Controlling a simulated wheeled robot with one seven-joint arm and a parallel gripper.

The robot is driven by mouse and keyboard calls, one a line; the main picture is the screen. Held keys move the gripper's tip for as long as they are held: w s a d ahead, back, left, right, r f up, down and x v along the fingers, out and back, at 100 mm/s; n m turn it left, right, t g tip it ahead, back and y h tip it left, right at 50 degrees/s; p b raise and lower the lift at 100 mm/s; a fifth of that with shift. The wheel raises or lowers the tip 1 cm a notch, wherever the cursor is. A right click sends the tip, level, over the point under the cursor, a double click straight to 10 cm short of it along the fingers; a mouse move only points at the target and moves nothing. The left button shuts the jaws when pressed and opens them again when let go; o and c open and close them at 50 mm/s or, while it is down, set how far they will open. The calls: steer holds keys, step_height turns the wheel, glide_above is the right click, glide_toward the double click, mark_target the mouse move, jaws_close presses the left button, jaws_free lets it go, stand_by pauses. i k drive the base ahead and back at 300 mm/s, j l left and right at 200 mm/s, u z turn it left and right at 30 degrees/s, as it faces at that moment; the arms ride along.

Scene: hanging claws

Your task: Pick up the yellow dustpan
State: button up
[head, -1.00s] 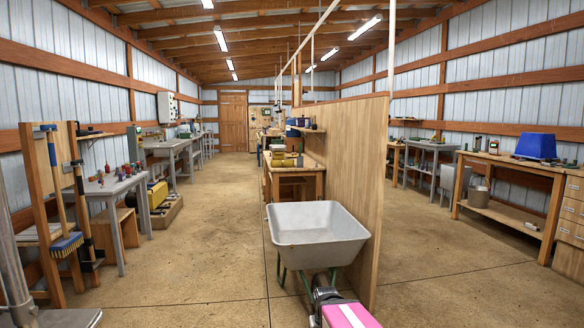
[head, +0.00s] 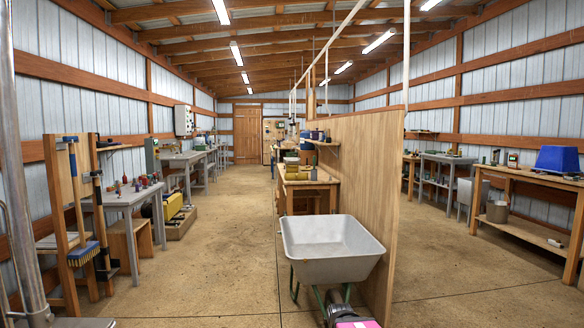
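I cannot make out a yellow dustpan for sure. A yellow item (head: 173,206) sits low on the left, on a wooden base beside the workbench; it looks more like a machine or toolbox. A small yellowish item (head: 297,174) lies on the wooden table at the middle, too small to name.
A grey wheelbarrow (head: 332,256) stands near the front by the wooden partition (head: 365,200). A pink and grey object (head: 352,322) is cut off below it. The left aisle floor (head: 205,265) is clear.

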mark_target(293, 176)
steer(key=u, duration=0.55)
steer(key=i+u, duration=0.1)
steer(key=i, duration=4.9)
steer(key=i+j+z, duration=0.2)
steer(key=i, duration=0.25)
steer(key=i+z, duration=0.15)
steer(key=i, duration=0.3)
steer(key=i+j+z, duration=0.2)
steer(key=i, duration=0.2)
